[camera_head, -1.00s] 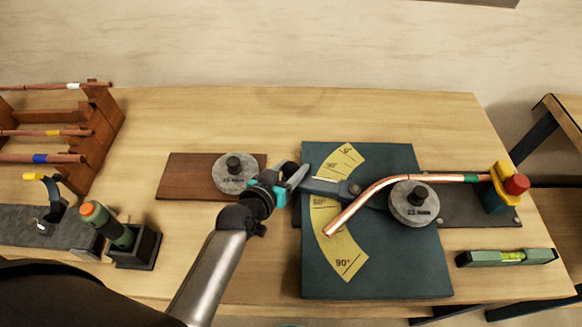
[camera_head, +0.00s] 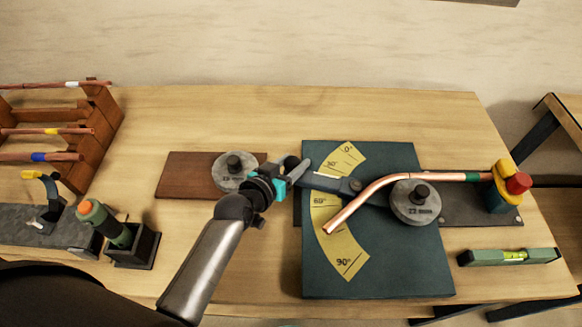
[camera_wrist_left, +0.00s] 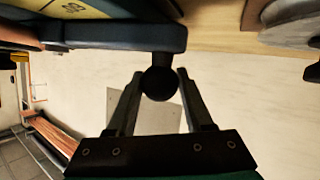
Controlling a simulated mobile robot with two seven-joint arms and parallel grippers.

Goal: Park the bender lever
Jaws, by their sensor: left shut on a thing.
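The bender lever (camera_head: 330,183) is a dark blue-grey bar reaching left from the bender's round die (camera_head: 416,202) across the yellow angle scale (camera_head: 343,240), between the 30° and 60° marks. My left gripper (camera_head: 295,169) is at its left end. In the left wrist view, the gripper's fingers (camera_wrist_left: 160,88) are shut on the lever's round black knob (camera_wrist_left: 160,83). A bent copper tube (camera_head: 375,188) lies over the bender, its free end down-left over the scale. My right gripper is not in view.
A spare die (camera_head: 233,172) sits on a brown board (camera_head: 190,178) left of the bender. A wooden tube rack (camera_head: 100,140), a green tool in a black holder (camera_head: 135,250) and a green level (camera_head: 510,257) are around. The table behind the bender is clear.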

